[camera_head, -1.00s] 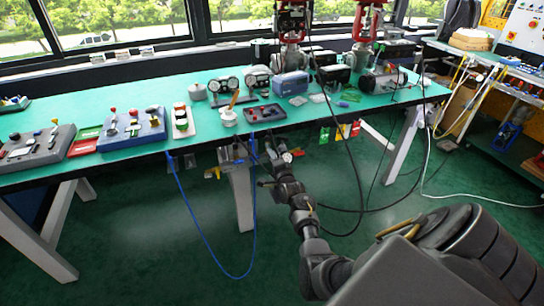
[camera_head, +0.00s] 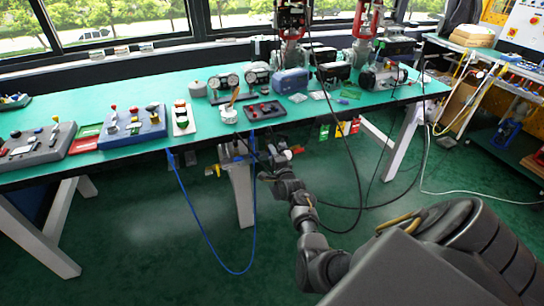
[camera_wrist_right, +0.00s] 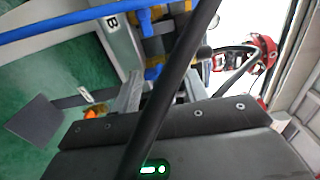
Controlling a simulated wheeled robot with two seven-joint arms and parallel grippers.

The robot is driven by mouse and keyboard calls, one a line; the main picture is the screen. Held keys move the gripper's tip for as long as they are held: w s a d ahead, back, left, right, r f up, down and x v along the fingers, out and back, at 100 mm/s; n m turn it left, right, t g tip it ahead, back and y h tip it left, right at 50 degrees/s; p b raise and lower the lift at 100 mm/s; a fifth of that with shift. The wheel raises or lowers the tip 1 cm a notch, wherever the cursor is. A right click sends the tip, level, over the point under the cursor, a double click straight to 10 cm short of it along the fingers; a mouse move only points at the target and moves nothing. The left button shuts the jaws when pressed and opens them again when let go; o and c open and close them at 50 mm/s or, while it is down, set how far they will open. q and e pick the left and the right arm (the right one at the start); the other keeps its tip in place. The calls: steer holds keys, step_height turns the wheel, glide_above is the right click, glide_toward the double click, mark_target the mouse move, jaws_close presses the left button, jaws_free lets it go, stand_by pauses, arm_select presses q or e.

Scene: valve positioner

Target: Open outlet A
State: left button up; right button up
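A valve assembly (camera_head: 232,152) hangs below the front edge of the table, with a yellow handle (camera_head: 213,171) at its lower left. I cannot make out a label for outlet A. My right gripper (camera_head: 268,158) is under the table edge, close to this assembly. Its dark body fills the bottom of the right wrist view, and a black hose (camera_wrist_right: 172,85) crosses in front of its fingers. Its opening is unclear. My left gripper is not in view.
The green table (camera_head: 330,110) carries control boxes (camera_head: 133,128), gauges and a blue case (camera_head: 291,81). A blue hose (camera_head: 196,225) loops down to the floor. Black cables (camera_head: 357,190) hang at the right of my arm. A white table leg (camera_head: 243,190) stands behind the assembly.

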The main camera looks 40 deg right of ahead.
steer(key=shift+o, duration=1.2)
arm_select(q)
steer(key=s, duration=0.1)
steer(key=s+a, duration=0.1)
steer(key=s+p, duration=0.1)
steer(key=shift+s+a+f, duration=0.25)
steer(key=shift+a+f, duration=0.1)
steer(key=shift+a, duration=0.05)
arm_select(e)
steer(key=v, duration=1)
steer(key=shift+s, duration=0.35)
steer(key=shift+a+r, duration=0.1)
steer(key=shift+a, duration=0.05)
